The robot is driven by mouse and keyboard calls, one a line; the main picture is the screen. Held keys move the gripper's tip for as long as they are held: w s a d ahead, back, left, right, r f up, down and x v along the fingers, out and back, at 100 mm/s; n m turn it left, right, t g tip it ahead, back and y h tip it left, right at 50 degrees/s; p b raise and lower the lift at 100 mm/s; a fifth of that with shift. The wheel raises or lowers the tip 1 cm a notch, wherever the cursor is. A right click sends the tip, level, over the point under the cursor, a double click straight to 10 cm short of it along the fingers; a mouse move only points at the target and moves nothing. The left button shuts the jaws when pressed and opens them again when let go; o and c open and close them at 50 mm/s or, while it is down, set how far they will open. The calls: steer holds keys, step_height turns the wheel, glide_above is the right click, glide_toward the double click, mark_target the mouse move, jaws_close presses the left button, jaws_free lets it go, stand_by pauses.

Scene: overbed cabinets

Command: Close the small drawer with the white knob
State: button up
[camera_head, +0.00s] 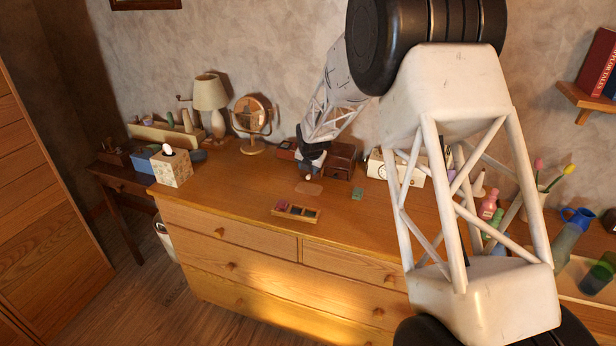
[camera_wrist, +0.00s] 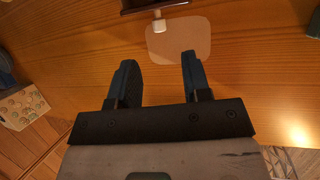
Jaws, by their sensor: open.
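A small dark red-brown chest (camera_head: 342,158) stands on the wooden dresser top near the wall, partly behind my arm. In the wrist view, the edge of a dark drawer front (camera_wrist: 140,5) shows at the top, with a white knob (camera_wrist: 159,25) sticking out toward my gripper. My gripper (camera_head: 309,174) is low over the dresser top in front of the chest. In the wrist view, its two dark fingers (camera_wrist: 160,58) are apart and empty, with the knob just beyond the gap, not touching. How far the drawer stands out is hidden.
A pale rounded patch (camera_wrist: 185,40) lies beneath the knob. A small compartment tray (camera_head: 296,212) and a green block (camera_head: 357,193) lie nearby. A tissue box (camera_head: 172,168), lamp (camera_head: 211,95) and round mirror (camera_head: 252,115) stand left.

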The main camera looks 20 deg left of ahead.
mark_target(308, 177)
steer(key=shift+x, duration=3.35)
jaws_close()
